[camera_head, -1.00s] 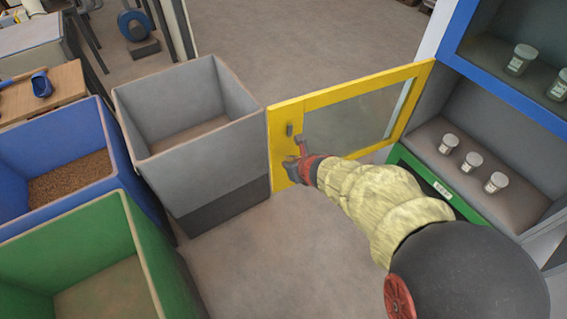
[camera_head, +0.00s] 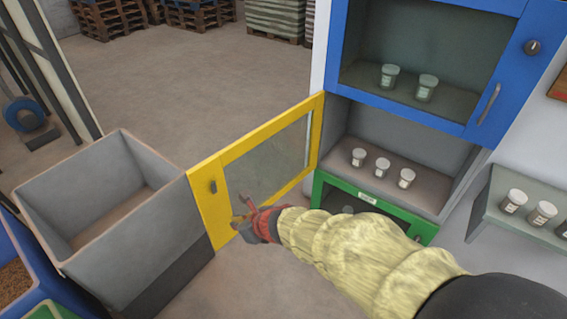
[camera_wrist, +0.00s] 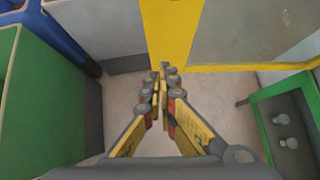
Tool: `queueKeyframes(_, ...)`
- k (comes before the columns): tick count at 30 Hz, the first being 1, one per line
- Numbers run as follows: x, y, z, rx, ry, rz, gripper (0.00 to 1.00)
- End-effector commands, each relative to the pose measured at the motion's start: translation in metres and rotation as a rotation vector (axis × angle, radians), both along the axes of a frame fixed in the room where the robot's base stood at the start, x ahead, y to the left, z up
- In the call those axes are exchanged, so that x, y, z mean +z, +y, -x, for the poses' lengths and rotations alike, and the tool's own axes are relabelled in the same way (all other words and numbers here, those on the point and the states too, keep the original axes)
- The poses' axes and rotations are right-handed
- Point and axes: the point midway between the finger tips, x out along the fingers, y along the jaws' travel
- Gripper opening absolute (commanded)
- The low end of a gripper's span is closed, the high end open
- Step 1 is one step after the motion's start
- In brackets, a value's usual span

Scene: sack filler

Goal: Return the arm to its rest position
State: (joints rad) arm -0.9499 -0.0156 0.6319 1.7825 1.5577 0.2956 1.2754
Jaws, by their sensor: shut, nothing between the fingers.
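My gripper (camera_head: 246,218) is shut and empty in front of the open yellow cabinet door (camera_head: 207,205). In the wrist view my gripper (camera_wrist: 162,82) has its fingertips together, with the yellow door (camera_wrist: 168,40) beyond them. From the head camera my gripper overlaps the lower part of the door; I cannot tell whether they touch. My arm, in a pale yellow sleeve, reaches in from the lower right. The door's dark handle (camera_head: 213,186) is free, up and left of my gripper.
The open middle compartment holds several jars (camera_head: 382,167). A blue door (camera_head: 440,70) above and a green door (camera_head: 335,192) below are closed. A grey bin (camera_head: 45,190) stands left, beside a blue bin (camera_head: 30,262). A side shelf (camera_head: 490,205) holds jars. Floor beyond the door is clear.

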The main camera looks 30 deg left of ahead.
Motion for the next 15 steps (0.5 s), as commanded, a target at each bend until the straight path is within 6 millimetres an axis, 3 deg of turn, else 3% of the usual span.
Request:
queueKeyframes(9,0.0,0.001,0.003,0.063,-0.047,0.006,0.0)
queueKeyframes(12,-0.003,0.0,0.016,0.212,-0.13,0.027,0.0)
queueKeyframes(15,-0.019,-0.016,0.045,0.47,-0.245,0.079,0.0)
